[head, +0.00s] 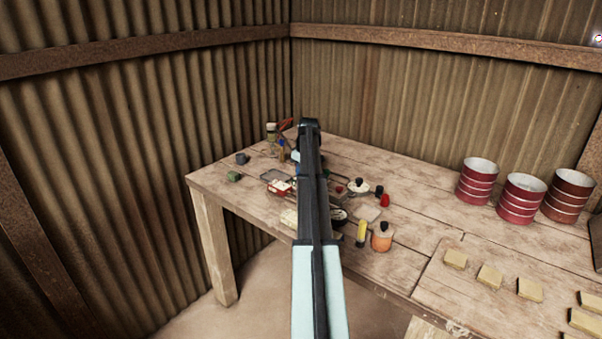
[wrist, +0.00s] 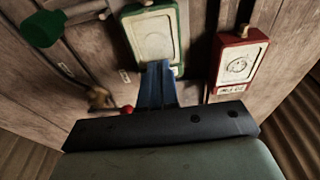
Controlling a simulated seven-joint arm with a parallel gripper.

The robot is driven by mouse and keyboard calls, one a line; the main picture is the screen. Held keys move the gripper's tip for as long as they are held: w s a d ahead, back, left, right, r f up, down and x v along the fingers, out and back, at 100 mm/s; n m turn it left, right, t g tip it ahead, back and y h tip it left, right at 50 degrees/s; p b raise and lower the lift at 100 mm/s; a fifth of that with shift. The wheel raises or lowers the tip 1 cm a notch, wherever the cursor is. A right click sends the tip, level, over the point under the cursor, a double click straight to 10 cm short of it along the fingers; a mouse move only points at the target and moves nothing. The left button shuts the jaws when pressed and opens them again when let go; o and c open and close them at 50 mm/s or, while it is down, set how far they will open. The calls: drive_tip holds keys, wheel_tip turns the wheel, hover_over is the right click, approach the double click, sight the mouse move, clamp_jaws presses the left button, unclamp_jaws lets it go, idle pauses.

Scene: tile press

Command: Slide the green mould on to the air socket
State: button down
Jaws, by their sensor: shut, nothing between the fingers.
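The green mould (wrist: 152,38), a green frame with a pale inset panel, lies flat at the top middle of the wrist view. My gripper (wrist: 157,68) is shut and empty, its blue fingers together at the mould's near edge. Whether they touch it I cannot tell. A small brass-coloured fitting (wrist: 100,97) stands left of the fingers, by a red ball. I cannot tell whether it is the air socket. In the head view my arm covers the middle of the table and hides the green mould and most of my gripper.
A red mould (wrist: 240,62) lies right of the fingers. A green-ended handle (wrist: 42,28) lies at the upper left. In the head view, an orange jar (head: 381,238), a yellow item (head: 361,232) and red-banded tins (head: 478,182) stand to the right.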

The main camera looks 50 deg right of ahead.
drive_tip(key=shift+s+a+f, duration=0.15)
drive_tip(key=shift+f, duration=0.3)
drive_tip(key=shift+s, duration=0.35)
drive_tip(key=s, duration=1)
drive_tip(key=shift+s, duration=0.15)
drive_tip(key=shift+r, duration=1.25)
wheel_tip(320, 180, up, 12)
drive_tip(key=s, duration=0.2)
drive_tip(key=shift+w, duration=0.1)
